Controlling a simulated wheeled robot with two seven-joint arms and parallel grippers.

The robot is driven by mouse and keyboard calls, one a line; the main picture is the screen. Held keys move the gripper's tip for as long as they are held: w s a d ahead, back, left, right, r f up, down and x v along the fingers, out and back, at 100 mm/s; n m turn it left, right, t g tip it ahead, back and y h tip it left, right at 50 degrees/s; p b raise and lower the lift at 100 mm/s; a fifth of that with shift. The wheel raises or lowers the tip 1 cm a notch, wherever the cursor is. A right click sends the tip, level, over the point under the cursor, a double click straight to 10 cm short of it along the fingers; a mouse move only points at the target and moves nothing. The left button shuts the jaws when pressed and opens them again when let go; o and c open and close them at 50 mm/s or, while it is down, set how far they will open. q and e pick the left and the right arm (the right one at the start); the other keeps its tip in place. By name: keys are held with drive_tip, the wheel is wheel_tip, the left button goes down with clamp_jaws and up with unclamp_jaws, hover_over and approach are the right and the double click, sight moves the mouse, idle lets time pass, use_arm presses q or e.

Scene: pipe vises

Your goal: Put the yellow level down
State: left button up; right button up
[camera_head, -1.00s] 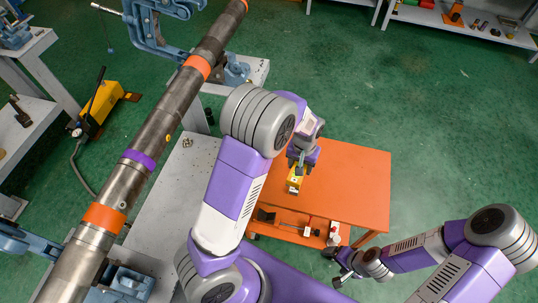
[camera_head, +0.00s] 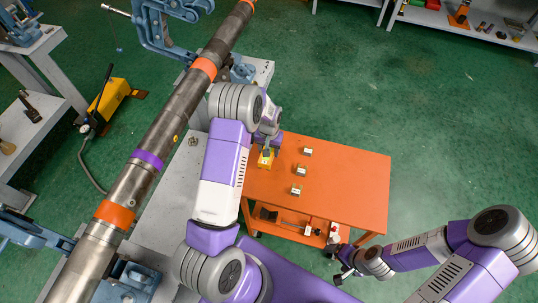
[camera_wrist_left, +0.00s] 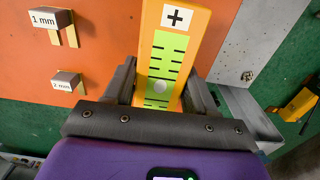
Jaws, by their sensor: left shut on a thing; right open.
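The yellow level (camera_head: 265,160) is at the left edge of the orange table (camera_head: 350,185). In the left wrist view the level (camera_wrist_left: 175,50) points away from me, with a green scale, black marks and a plus sign on its face. My left gripper (camera_head: 268,149) is shut on the level; its dark fingers (camera_wrist_left: 160,92) press both sides. I cannot tell whether the level touches the table. My right gripper (camera_head: 338,268) is open and empty, low beside the table's front right corner.
Three small blocks stand on the table: far (camera_head: 307,151), middle (camera_head: 302,168) and near (camera_head: 296,189). Two labels read 1 mm (camera_wrist_left: 48,17) and 2 mm (camera_wrist_left: 68,80). A long pipe (camera_head: 160,135) lies in blue vises at left. The table's right half is clear.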

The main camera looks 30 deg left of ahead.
use_arm(q)
drive_tip(key=shift+f, duration=1.9)
drive_tip(key=shift+f, duration=0.15)
drive_tip(key=o, duration=1.5)
wheel_tip(320, 180, up, 12)
drive_tip(key=shift+r, duration=0.15)
drive_tip(key=shift+s, duration=0.1)
